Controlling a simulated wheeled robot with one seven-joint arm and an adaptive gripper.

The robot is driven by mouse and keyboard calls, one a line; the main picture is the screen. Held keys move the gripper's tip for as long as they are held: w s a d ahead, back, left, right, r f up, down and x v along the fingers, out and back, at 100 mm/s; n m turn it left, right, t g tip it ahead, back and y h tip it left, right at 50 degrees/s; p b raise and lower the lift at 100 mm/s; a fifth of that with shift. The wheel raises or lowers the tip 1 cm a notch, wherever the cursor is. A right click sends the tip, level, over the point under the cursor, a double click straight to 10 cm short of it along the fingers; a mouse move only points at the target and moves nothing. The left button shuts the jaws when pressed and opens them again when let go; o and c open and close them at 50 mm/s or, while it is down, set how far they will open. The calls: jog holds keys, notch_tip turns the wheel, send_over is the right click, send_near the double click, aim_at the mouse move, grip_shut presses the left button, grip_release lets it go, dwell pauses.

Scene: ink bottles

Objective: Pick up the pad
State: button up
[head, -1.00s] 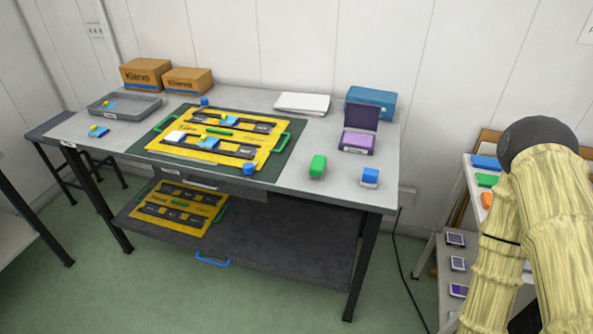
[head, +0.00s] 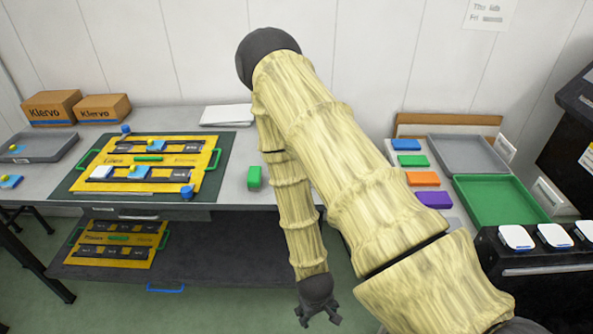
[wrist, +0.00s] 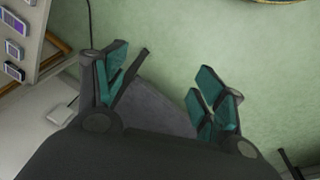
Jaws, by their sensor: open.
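I cannot tell which pad is meant. The open purple ink pad on the main table is hidden behind my arm in the head view. Several block-shaped coloured items lie on the right-hand stand: blue (head: 407,144), green (head: 413,160), orange (head: 422,179) and purple (head: 433,199). Small dark-framed pads (wrist: 14,47) show on a shelf at the left of the wrist view. My gripper (head: 320,314) hangs low in front of the tables, away from all of these. Its fingers (wrist: 168,80) are apart and hold nothing.
The main table holds a yellow board (head: 150,158) on a dark mat, a green block (head: 254,177) and cardboard boxes (head: 103,107). A grey tray (head: 468,153) and a green tray (head: 495,200) lie right. A dark lower shelf (head: 215,262) runs under the table. Green floor is open in front.

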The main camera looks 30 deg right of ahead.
jog(key=w+d+r+m+t+p, duration=0.1)
jog(key=w+d+r+m+p, duration=0.2)
jog(key=w+r, duration=0.7)
jog(key=w+d+r+t+p, duration=0.1)
jog(key=w+d+r+p, duration=0.2)
jog(key=w+d+r, duration=0.65)
jog(key=w+r+m+t+p, duration=0.1)
jog(key=w+r+m+p, duration=0.15)
jog(key=w+r, duration=0.8)
jog(key=shift+s+d+f+n+h+p, duration=0.15)
jog(key=shift+s+d+f+p, duration=0.15)
jog(key=shift+s, duration=0.2)
jog(key=shift+s+d+f+n+h+p, duration=0.1)
jog(key=shift+s+d+h+p, duration=0.1)
jog(key=shift+s+d, duration=0.25)
jog(key=shift+a+p+x, duration=0.15)
jog(key=shift+p+x, duration=0.4)
jog(key=shift+x, duration=0.95)
jog(key=shift+a+p+x, duration=0.15)
jog(key=shift+p+x, duration=0.35)
jog(key=shift+x, duration=0.95)
jog(key=shift+s+f, duration=0.15)
jog(key=c, duration=1.1)
